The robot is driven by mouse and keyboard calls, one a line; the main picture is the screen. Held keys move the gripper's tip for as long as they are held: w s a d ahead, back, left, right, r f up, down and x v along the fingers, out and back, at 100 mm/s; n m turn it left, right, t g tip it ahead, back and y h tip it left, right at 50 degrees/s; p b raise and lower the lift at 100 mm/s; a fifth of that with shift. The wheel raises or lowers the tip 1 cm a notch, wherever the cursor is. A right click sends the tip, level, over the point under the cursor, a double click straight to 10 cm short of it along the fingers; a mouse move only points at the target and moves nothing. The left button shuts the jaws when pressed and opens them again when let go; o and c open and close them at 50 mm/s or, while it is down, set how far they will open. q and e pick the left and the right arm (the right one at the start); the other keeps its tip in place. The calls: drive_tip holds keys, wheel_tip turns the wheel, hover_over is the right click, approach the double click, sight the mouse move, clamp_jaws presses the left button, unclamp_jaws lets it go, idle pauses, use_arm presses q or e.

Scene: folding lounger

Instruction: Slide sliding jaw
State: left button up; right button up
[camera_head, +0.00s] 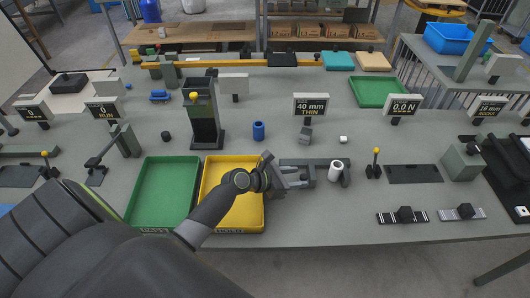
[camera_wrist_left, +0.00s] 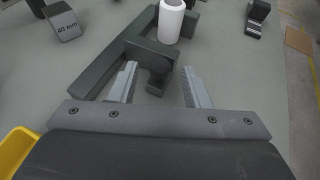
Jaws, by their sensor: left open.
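A dark grey caliper-like fixture (camera_head: 318,161) lies on the grey bench right of the yellow tray. A white cylinder (camera_head: 336,171) stands upright at its right end; it also shows at the top of the left wrist view (camera_wrist_left: 171,20). The sliding jaw (camera_wrist_left: 153,60) appears to be the dark block with a small knob, short of the cylinder. My left gripper (camera_head: 298,178) is at the fixture's near left side. In the left wrist view its two fingers (camera_wrist_left: 160,88) are spread apart, with the knob between and just ahead of their tips; contact is unclear. My right gripper is out of view.
A yellow tray (camera_head: 208,212) and a green tray (camera_head: 138,205) lie under and left of my left arm. A "40 mm THIN" sign (camera_head: 311,104) and a grey block (camera_wrist_left: 62,24) stand beyond the fixture. A yellow-knobbed post (camera_head: 375,165) stands to its right.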

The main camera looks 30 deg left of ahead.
use_arm(q)
drive_tip(key=b+v, duration=0.1)
drive_tip(key=v, duration=1.4)
drive_tip(key=shift+s+a, duration=0.2)
drive_tip(key=shift+a, duration=0.05)
drive_tip(key=shift+f, duration=0.1)
